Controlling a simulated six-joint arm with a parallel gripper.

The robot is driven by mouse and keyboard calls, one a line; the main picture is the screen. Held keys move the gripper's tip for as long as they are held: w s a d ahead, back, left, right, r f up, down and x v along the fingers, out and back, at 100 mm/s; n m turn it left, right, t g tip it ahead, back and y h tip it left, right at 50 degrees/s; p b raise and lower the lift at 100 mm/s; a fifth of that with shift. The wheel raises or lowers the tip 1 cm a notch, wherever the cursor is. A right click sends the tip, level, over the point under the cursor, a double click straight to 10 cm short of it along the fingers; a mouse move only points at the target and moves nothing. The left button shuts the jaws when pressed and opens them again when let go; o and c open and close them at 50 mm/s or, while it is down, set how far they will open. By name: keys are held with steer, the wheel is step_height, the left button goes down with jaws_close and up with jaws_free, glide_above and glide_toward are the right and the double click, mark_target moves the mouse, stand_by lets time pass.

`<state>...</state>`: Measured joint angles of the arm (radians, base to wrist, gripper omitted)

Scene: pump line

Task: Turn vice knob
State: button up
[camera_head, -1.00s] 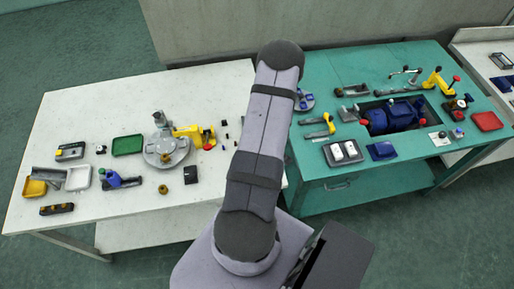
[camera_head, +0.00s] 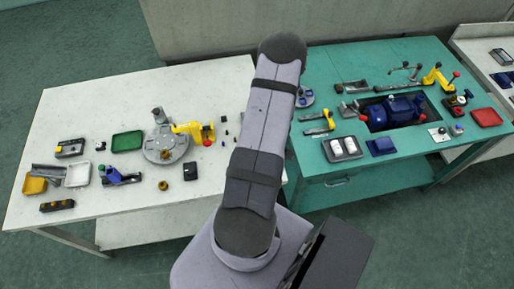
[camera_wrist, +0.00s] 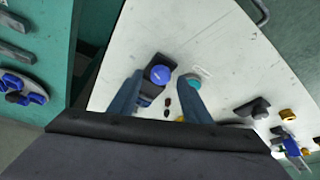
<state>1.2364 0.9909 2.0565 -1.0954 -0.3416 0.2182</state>
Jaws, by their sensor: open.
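A round blue knob (camera_wrist: 160,74) sits on a dark grey body (camera_wrist: 147,94), which looks like the vice, on the white table. My gripper (camera_wrist: 162,77) is open, its two blue-grey fingers reaching towards the table. In the wrist view the knob shows between the fingertips, nearer the left one. I cannot tell whether either finger touches it. The left finger hides part of the grey body. In the head view my arm hides the gripper and this knob.
A teal round piece (camera_wrist: 197,76) lies close beside the right finger. Small dark pieces (camera_wrist: 167,101) lie between the fingers. A black block (camera_wrist: 252,109) and a yellow ring (camera_wrist: 286,115) lie to the right. The teal table (camera_head: 330,191) stands beside the white table (camera_head: 75,110).

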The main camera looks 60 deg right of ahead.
steer(key=shift+v, duration=2.95)
